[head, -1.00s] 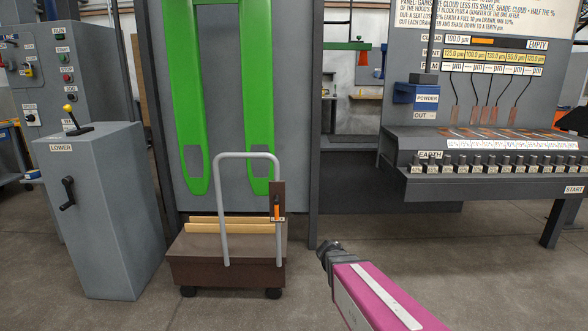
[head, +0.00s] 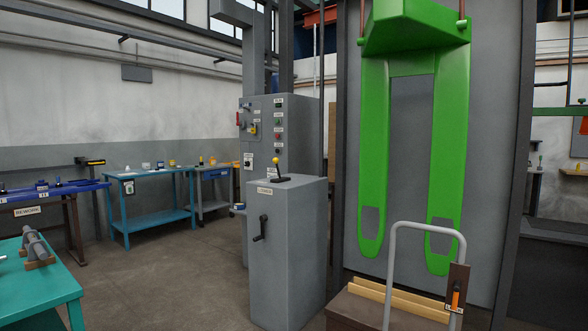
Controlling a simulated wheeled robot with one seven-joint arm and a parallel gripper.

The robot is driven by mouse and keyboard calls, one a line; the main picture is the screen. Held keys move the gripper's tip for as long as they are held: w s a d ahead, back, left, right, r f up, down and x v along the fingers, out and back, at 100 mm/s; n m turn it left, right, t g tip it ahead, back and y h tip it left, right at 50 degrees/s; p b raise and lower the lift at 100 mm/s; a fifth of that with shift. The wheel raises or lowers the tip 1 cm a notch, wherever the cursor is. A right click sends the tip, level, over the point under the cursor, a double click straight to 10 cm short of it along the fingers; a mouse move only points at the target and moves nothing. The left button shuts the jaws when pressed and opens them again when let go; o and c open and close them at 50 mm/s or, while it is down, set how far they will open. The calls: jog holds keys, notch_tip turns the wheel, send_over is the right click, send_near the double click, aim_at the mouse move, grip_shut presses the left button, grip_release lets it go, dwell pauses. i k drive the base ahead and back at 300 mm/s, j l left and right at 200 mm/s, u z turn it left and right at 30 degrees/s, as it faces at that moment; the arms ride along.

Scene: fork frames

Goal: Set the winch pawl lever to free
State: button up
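The grey winch pedestal (head: 287,245) stands in the middle of the head view. On its top is a black lever with a yellow ball knob (head: 276,161), tilted slightly to the left. I take this to be the pawl lever. A label plate reading LOWER (head: 265,191) is on the front upper edge, below the lever. A black crank handle (head: 261,229) is on the pedestal's front face. Any other label by the lever is too small to read. My gripper is out of view.
A trolley (head: 385,308) with a grey hoop handle stands right of the pedestal, before a green fork frame (head: 373,155). A control cabinet (head: 280,125) is behind the pedestal. A teal bench (head: 50,290) is at near left. Floor (head: 175,275) between bench and pedestal is clear.

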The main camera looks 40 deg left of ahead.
aim_at(276, 160)
jog(key=u, duration=1.75)
jog(key=i+j, duration=0.2)
jog(key=i+u, duration=0.05)
jog(key=i, duration=0.05)
